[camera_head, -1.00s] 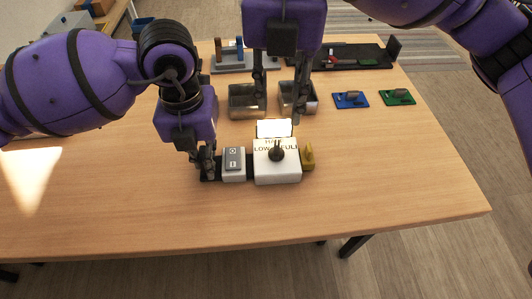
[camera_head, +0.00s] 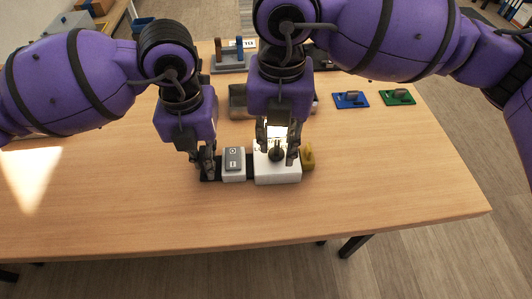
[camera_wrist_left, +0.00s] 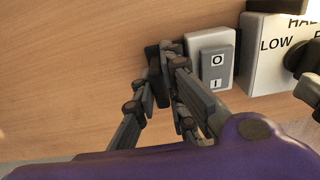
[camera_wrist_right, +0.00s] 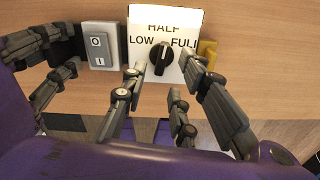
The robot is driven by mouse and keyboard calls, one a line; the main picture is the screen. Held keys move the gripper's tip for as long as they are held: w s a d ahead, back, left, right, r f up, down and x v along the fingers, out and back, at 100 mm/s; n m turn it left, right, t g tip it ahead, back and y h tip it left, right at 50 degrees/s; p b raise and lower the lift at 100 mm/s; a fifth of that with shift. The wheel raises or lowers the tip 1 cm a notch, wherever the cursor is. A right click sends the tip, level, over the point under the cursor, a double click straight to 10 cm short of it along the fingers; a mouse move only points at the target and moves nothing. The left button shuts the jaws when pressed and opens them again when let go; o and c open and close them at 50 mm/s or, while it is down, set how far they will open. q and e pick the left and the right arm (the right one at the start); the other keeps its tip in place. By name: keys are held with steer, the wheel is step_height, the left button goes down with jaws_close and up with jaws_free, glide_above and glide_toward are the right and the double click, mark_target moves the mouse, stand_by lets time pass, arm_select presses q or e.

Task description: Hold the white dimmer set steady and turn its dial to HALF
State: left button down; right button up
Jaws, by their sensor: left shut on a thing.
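The white dimmer set lies on the table, with a white dimmer box (camera_head: 278,174) marked LOW, HALF and FULL. Its black dial (camera_wrist_right: 160,58) stands on the box face; its ridge runs roughly up and down in the right wrist view, and I cannot tell which end points. A grey rocker switch (camera_wrist_left: 215,70) sits beside the box. My left gripper (camera_head: 208,168) is shut on the black end piece (camera_wrist_left: 158,75) at the set's left end. My right gripper (camera_head: 278,154) is open, with fingertips on either side of the dial; contact is not clear.
A yellow end piece (camera_head: 308,156) is at the set's right. Behind are a metal bin (camera_head: 238,103), partly hidden by my right arm, blue (camera_head: 350,100) and green (camera_head: 397,97) plates, and a grey rack (camera_head: 233,64). The table front (camera_head: 330,215) is clear.

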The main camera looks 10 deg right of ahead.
steer(key=shift+f, duration=1.35)
jaws_close()
steer(key=shift+c, duration=1.7)
jaws_free()
steer(key=shift+n, duration=0.4)
steer(key=o, duration=0.4)
steer(key=shift+o, duration=0.2)
